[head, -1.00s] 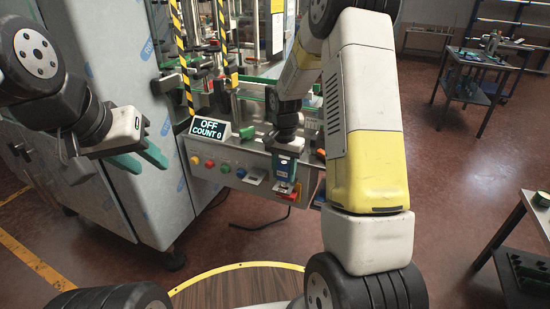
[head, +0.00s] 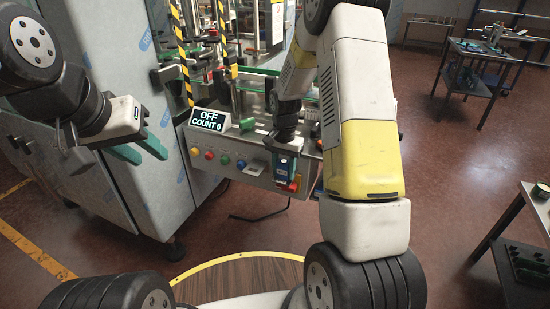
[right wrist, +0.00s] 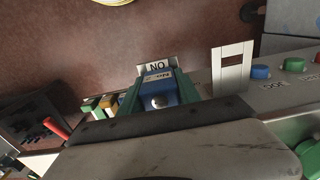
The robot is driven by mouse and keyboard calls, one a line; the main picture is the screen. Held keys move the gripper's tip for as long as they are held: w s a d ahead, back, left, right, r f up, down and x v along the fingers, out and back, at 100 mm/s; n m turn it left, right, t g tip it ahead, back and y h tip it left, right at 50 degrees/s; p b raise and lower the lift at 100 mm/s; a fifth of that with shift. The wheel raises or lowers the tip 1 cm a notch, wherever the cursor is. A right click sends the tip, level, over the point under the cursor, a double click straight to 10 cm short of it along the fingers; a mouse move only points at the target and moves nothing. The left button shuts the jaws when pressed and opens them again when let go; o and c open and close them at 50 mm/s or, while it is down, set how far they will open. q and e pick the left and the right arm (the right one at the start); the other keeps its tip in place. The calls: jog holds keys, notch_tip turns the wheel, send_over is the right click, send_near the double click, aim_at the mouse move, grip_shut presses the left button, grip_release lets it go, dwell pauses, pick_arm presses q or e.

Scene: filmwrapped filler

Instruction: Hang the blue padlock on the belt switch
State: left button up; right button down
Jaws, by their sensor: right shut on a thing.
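The blue padlock (right wrist: 158,92) is between the green fingers of my right gripper (right wrist: 157,86), which is shut on it; a label and a round metal spot show on its body. In the head view, my right gripper (head: 286,152) holds the padlock (head: 283,171) at the front panel, over the belt switch (head: 290,186). The switch's red and yellow part shows just below it and is partly covered. Whether the shackle touches the switch is hidden. My left gripper (head: 136,148) is open and empty by the grey cabinet.
The control panel (head: 225,162) carries several coloured buttons and a white plate (right wrist: 232,68). An OFF, COUNT 0 display (head: 210,119) stands above it. The grey cabinet (head: 150,195) is at left. A bench (head: 520,215) stands at right; the floor between is clear.

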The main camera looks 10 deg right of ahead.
jog(key=shift+f, duration=0.3)
dwell(0.6)
jog(key=c, duration=0.8)
grip_release()
jog(key=shift+o, duration=0.2)
jog(key=r, duration=0.9)
jog(key=shift+s, duration=0.2)
jog(key=s+a+r+n+t+y, duration=0.1)
jog(key=s+r+n+t, duration=0.2)
jog(key=s+r, duration=0.6)
jog(key=s+a+r+n+t+y, duration=0.1)
jog(key=s+r+n+t, duration=0.2)
jog(key=s+r, duration=0.7)
jog(key=s+n, duration=0.1)
jog(key=s, duration=0.4)
jog(key=shift+r, duration=0.3)
